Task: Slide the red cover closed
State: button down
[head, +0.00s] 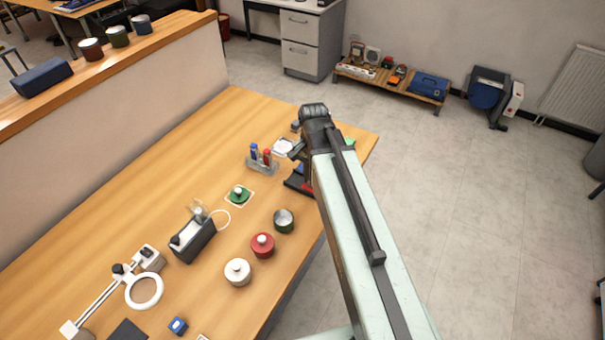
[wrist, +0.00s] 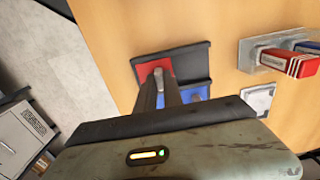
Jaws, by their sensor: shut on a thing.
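The red cover (wrist: 150,69) lies on a dark base (wrist: 198,58) on the wooden table in the wrist view. A blue part (wrist: 200,95) shows to its right on the same base. My gripper (wrist: 163,74) reaches down over the red cover, its fingers shut at the cover's near side; the exact grip point is partly hidden by the fingers. In the head view my arm hides most of the device, and only a red edge (head: 307,188) and a bit of blue (head: 302,172) show beside it.
A grey rack (head: 262,165) with a blue and a red marker stands left of the device. A white square (wrist: 258,99) lies close by. Several pots, including a red one (head: 262,246), stand nearer on the table. The table's right edge is close to the device.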

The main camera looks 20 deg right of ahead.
jog(key=c, duration=1.5)
grip_release()
jog(key=shift+s+d, duration=0.15)
jog(key=shift+s, duration=0.05)
jog(key=shift+o, duration=0.2)
notch_tip(320, 180, up, 8)
jog(key=p, duration=0.8)
jog(key=shift+f, duration=0.1)
jog(key=shift+w+a+f+b, duration=0.1)
jog(key=shift+a+f+b, duration=0.1)
jog(key=shift+a+b, duration=0.1)
jog(key=s+a+n, duration=0.1)
jog(key=n, duration=0.2)
jog(key=s+a+n, duration=0.1)
jog(key=n, duration=0.2)
jog(key=s+a+f+n+b, duration=0.1)
jog(key=s+n, duration=0.1)
jog(key=n, duration=0.1)
jog(key=shift+s+a, duration=0.1)
